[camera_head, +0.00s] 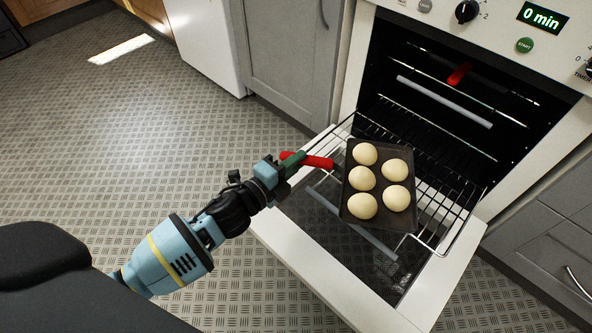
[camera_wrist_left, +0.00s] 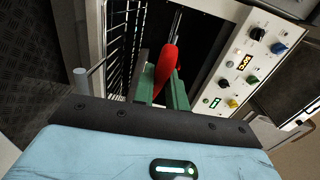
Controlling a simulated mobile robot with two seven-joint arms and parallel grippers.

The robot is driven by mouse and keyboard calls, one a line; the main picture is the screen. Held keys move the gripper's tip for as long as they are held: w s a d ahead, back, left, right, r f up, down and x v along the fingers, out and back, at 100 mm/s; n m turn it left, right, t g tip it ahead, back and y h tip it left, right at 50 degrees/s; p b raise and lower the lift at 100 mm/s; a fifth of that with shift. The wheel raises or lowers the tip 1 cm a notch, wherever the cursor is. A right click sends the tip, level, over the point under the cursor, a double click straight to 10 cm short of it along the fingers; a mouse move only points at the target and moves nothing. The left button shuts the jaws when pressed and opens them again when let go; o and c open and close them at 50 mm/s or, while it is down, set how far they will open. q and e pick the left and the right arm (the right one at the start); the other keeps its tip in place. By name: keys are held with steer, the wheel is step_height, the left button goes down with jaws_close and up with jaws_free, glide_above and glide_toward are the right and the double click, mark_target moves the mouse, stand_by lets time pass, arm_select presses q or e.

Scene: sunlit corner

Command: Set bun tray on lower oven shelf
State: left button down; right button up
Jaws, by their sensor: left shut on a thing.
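The dark bun tray (camera_head: 374,214) carries several pale round buns (camera_head: 365,154) and has a red handle (camera_head: 318,162). My left gripper (camera_head: 293,160) is shut on the red handle at the tray's left side. In the left wrist view the red handle (camera_wrist_left: 167,62) shows between the green fingers of my left gripper (camera_wrist_left: 160,88). The tray is over the pulled-out wire shelf (camera_head: 440,228) of the open oven (camera_head: 417,95); I cannot tell whether it touches the wires. My right gripper is not in view.
The oven door (camera_head: 275,229) is folded down below the shelf. Another red handle (camera_head: 459,74) shows higher inside the oven. Grey cabinets (camera_head: 290,60) stand at both sides of the oven. The patterned floor (camera_head: 130,130) to the left is clear.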

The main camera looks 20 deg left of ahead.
arm_select(q)
step_height(320, 180, down, 3)
steer(key=shift+w+f+b, duration=0.1)
steer(key=shift+w+b, duration=0.05)
steer(key=shift+b, duration=1)
steer(key=shift+f, duration=0.15)
steer(key=shift+f+b, duration=0.3)
steer(key=shift+f, duration=0.05)
steer(key=c, duration=1.8)
jaws_free()
steer(key=shift+f, duration=0.15)
steer(key=o, duration=0.4)
